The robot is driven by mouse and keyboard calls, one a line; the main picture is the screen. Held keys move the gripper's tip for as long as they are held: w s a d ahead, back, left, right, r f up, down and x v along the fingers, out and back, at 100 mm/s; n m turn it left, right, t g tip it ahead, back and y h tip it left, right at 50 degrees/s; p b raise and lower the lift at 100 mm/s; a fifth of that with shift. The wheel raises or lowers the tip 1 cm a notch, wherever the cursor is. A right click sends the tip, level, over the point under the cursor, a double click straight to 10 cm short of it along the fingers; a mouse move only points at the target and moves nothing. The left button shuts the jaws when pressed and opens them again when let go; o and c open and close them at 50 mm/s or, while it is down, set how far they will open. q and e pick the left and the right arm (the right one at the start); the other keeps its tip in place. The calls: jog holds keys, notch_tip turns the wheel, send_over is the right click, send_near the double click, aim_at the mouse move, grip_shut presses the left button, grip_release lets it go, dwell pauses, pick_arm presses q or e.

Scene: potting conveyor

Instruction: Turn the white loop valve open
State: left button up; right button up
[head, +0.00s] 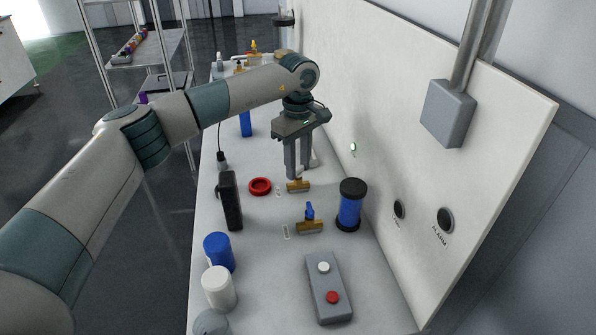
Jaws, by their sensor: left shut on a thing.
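A second brass valve (310,227) with a blue handle (310,211) stands nearer to me, apart from the gripper. My right gripper is out of view.
A red ring (260,187), a black upright case (231,200) and a blue cylinder with black ends (350,205) stand around the valves. A grey button box (328,287) is in front. A white panel (420,130) rises along the right.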

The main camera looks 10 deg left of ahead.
pick_arm(q)
jog(key=m+b, duration=0.1)
jog(key=m, duration=0.2)
jog(key=shift+m, duration=0.3)
jog(key=shift+r+m+b, duration=0.15)
jog(key=shift+m+b, duration=0.5)
jog(key=shift+m, duration=1.15)
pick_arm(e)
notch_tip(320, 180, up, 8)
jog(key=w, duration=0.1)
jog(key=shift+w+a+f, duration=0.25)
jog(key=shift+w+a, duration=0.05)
pick_arm(q)
jog(key=o, duration=1)
jog(key=shift+o, duration=0.2)
